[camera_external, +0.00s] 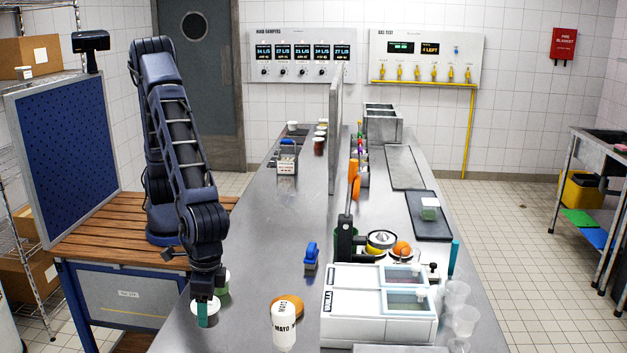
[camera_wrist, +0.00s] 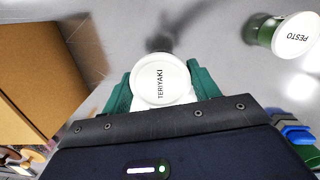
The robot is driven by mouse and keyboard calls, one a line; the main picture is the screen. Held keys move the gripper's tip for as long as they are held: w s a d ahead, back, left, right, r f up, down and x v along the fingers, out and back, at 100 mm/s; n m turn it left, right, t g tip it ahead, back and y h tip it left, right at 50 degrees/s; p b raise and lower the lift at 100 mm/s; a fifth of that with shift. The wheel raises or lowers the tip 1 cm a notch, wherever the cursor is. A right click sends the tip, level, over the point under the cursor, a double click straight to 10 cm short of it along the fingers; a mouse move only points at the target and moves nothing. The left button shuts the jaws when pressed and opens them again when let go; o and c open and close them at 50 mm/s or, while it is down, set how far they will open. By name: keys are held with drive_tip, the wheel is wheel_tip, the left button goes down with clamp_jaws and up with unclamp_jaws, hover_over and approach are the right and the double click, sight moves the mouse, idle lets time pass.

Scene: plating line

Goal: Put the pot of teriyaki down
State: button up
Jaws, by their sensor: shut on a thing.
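The teriyaki pot shows its white lid, lettered TERIYAKI (camera_wrist: 160,82), between the green fingers of my gripper (camera_wrist: 161,88) in the wrist view. My gripper is shut on it from above. In the external view my gripper (camera_external: 206,309) is low over the near left edge of the steel counter (camera_external: 250,250), with the pale teriyaki pot (camera_external: 214,312) partly hidden behind a finger. I cannot tell whether its base touches the counter.
A green pesto pot (camera_wrist: 290,35) with a white lid stands close by. A mayo pot (camera_external: 284,328), an orange round thing (camera_external: 291,301) and a blue-handled tool (camera_external: 311,257) are to the right. A white two-lidded unit (camera_external: 378,304) stands beyond. Bare counter lies farther back.

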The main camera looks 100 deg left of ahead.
drive_tip(key=shift+f, duration=3.15)
drive_tip(key=shift+f, duration=0.15)
drive_tip(key=o, duration=1)
